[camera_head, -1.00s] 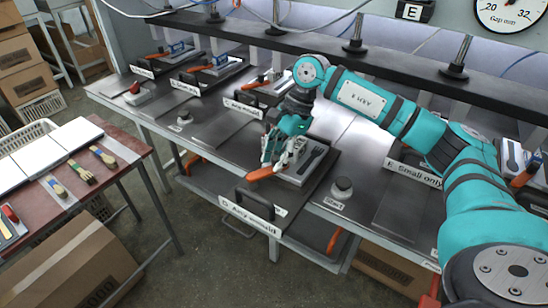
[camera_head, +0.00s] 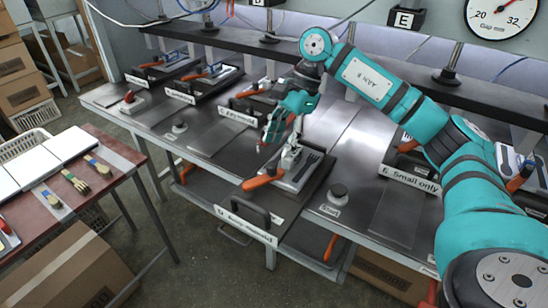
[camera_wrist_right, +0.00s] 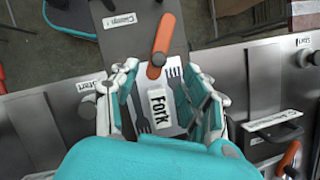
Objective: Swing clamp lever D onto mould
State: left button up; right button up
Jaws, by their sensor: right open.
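The orange-handled clamp lever D (camera_head: 262,180) points out over the front edge of station D's grey mould (camera_head: 313,168). Its metal clamp part (camera_head: 291,158) stands at the mould's near left side. In the right wrist view the orange handle (camera_wrist_right: 161,45) lies across the mould's far end, beside a "Fork" label (camera_wrist_right: 159,109). I cannot tell whether the clamp presses on the mould. My right gripper (camera_head: 271,138) is open and empty, above and behind the lever, apart from the handle. In the wrist view its fingers (camera_wrist_right: 163,98) are spread either side of the mould. My left gripper is not in view.
Station D's tray has a black handle (camera_head: 250,207) and a sign (camera_head: 245,224). A round start button (camera_head: 337,193) stands to its right. Other press stations with orange levers (camera_head: 245,93) line the bench. A red side table (camera_head: 110,160) stands left.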

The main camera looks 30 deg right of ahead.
jog(key=v, duration=0.5)
dwell(0.5)
